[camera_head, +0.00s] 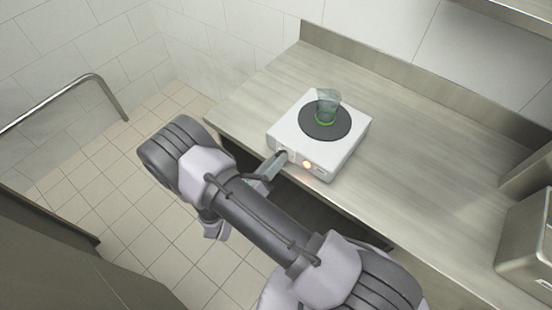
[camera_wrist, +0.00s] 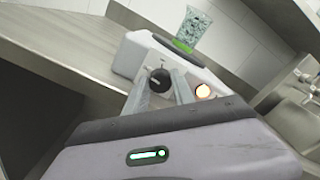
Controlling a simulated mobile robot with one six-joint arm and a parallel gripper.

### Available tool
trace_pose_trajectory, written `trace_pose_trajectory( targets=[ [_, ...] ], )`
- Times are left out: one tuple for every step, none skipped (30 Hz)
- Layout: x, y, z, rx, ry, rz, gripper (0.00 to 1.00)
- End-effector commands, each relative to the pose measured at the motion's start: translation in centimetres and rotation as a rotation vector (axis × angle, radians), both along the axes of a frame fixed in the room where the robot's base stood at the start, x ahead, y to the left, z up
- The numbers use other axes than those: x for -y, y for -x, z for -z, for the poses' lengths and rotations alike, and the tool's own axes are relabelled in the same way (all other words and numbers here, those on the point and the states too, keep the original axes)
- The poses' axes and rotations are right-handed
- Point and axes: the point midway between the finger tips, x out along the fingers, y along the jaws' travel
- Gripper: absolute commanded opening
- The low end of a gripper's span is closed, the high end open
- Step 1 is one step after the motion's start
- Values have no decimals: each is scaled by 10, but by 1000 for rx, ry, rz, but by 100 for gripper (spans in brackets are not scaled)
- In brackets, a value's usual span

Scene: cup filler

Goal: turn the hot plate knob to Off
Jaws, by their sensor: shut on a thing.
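The white hot plate (camera_head: 345,151) stands on the metal counter, with a round dark heating disc (camera_head: 337,127) on top. A clear cup (camera_head: 327,103) with a green band at its base stands on the disc. In the wrist view, the hot plate's black knob (camera_wrist: 159,80) sits on the front face between my gripper's fingers. My gripper (camera_wrist: 159,88) is shut on the knob. In the head view, my gripper (camera_head: 282,156) reaches the left part of the front face, and the knob is hidden there. An orange light (camera_wrist: 203,91) glows right of the knob. The knob's setting is too small to read.
The metal counter (camera_head: 420,190) is clear right of the hot plate and has a raised back edge. A metal basin or container (camera_head: 530,240) stands at the right. A metal rail (camera_head: 60,100) is at the left, above the tiled floor.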

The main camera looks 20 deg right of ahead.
Motion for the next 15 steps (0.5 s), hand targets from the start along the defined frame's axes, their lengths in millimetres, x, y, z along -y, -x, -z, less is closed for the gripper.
trace_pose_trajectory(
  targets=[
    [0,0,-1,-20,15,0,0],
    [0,0,0,-34,25,0,0],
    [0,0,0,-50,36,0,0],
    [0,0,0,-62,45,0,0],
    [0,0,0,-72,52,0,0],
    [0,0,0,-86,62,0,0],
    [0,0,0,-94,68,0,0],
    [0,0,0,-102,74,0,0],
    [0,0,0,-112,81,0,0],
    [0,0,0,-117,85,0,0],
    [0,0,0,-122,89,0,0],
    [0,0,0,-129,93,0,0],
    [0,0,0,-133,96,0,0],
    [0,0,0,-136,99,0,0],
    [0,0,0,-139,101,0,0]
  ],
)
